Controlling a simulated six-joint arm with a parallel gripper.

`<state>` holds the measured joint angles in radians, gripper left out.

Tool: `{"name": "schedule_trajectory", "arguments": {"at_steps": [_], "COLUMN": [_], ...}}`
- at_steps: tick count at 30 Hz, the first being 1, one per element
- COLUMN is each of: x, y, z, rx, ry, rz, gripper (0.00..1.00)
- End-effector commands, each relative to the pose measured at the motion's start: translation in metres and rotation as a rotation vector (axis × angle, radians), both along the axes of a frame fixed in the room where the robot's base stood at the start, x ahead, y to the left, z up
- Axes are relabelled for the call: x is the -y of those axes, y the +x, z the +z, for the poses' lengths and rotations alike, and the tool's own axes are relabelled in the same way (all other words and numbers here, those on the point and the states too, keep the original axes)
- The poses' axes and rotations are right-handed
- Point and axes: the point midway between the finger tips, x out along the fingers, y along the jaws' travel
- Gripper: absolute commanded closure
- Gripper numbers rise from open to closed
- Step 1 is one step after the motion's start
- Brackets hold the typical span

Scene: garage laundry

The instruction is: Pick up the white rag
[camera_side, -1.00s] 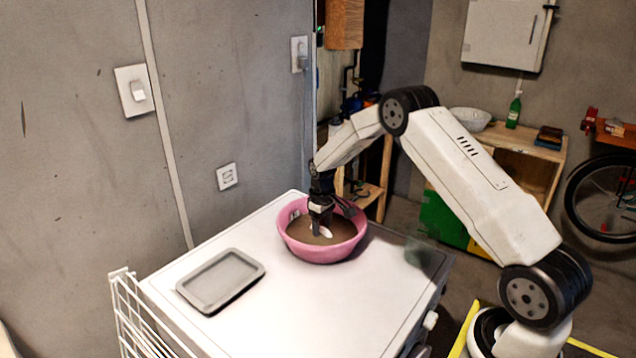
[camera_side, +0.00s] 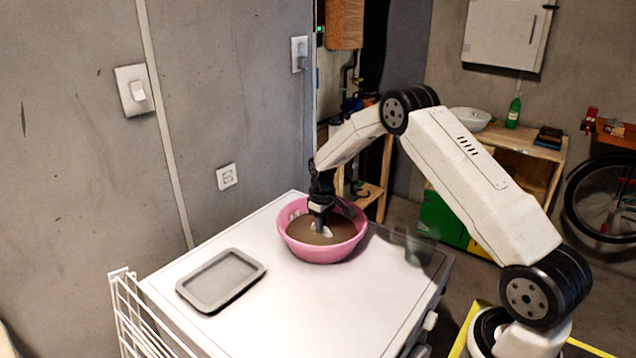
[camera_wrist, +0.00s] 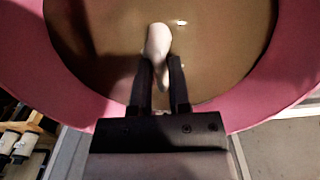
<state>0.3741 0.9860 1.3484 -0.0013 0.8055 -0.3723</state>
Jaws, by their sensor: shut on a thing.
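The white rag (camera_wrist: 158,40) shows in the wrist view as a pale, rounded, narrow piece between my fingers, against brown murky liquid. In the side view only a small white bit of the rag (camera_side: 326,232) shows at my fingertips. A pink basin (camera_side: 322,255) holds the brown liquid, and its pink wall (camera_wrist: 285,65) curves around the wrist view. My gripper (camera_side: 320,226) points down inside the basin. In the wrist view my gripper (camera_wrist: 161,62) is shut on the rag. The rest of the rag is hidden by the liquid or the fingers.
A grey tray (camera_side: 240,262) lies left of the basin on the white machine top (camera_side: 330,300). A clear glass (camera_side: 418,247) stands to the right, near the edge. A white wire rack (camera_side: 125,310) is at the left front. A tiny white speck (camera_wrist: 181,22) shows in the liquid.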

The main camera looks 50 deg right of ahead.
Motion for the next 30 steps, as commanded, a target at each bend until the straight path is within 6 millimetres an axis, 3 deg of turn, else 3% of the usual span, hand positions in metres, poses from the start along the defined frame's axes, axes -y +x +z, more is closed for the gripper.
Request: {"name": "schedule_trajectory", "arguments": {"at_steps": [11, 30], "x": [0.000, -0.020], "y": [0.000, -0.063], "z": [0.032, 0.097], "rx": [0.001, 0.000], "ry": [0.001, 0.001], "rz": [0.001, 0.000], "gripper": [1.00, 1.00]}}
